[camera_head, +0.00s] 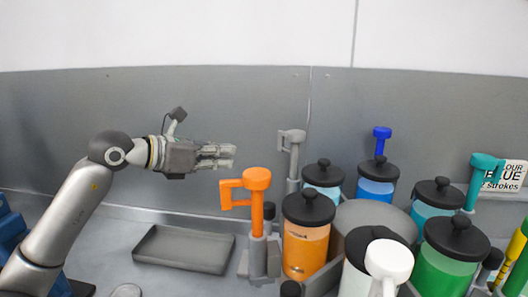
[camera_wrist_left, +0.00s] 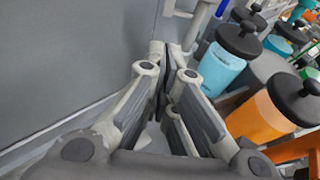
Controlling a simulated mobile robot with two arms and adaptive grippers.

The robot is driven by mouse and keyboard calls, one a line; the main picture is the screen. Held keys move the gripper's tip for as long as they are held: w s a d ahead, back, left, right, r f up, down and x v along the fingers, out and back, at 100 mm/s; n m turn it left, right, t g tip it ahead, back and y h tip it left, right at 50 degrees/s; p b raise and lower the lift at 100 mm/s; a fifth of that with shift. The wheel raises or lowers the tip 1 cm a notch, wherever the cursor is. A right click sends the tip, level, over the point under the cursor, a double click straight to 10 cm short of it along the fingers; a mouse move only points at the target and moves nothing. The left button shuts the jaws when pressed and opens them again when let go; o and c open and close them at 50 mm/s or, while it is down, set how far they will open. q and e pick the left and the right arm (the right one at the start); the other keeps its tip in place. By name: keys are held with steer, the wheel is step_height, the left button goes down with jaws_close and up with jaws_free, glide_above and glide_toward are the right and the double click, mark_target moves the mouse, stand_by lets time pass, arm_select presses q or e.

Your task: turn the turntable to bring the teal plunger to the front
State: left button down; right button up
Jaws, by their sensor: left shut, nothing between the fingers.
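The teal plunger (camera_head: 487,163) stands at the far right of the head view, beside a black-lidded jar of teal liquid and in front of a sign. A grey round surface (camera_head: 374,213), apparently the turntable, shows between the jars; most of it is hidden. The white plunger (camera_head: 388,262) is nearest me, the orange plunger (camera_head: 257,180) is at left, and the grey (camera_head: 293,138) and blue (camera_head: 382,134) ones are farther back. My left gripper (camera_head: 233,156) is shut and empty, in the air left of the grey plunger. My right gripper is out of view.
Black-lidded jars crowd the right half: orange (camera_head: 305,250), light blue (camera_head: 323,176), blue (camera_head: 377,187), green (camera_head: 443,275) and others. A grey tray (camera_head: 184,249) lies empty on the bench below my left gripper. A grey wall (camera_head: 240,110) closes the back.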

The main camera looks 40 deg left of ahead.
arm_select(q)
steer(key=r+p+x, duration=0.1)
steer(key=p+x, duration=0.7)
steer(key=x, duration=0.5)
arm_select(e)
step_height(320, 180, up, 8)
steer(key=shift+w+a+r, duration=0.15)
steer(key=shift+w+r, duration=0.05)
arm_select(q)
steer(key=shift+w, duration=0.1)
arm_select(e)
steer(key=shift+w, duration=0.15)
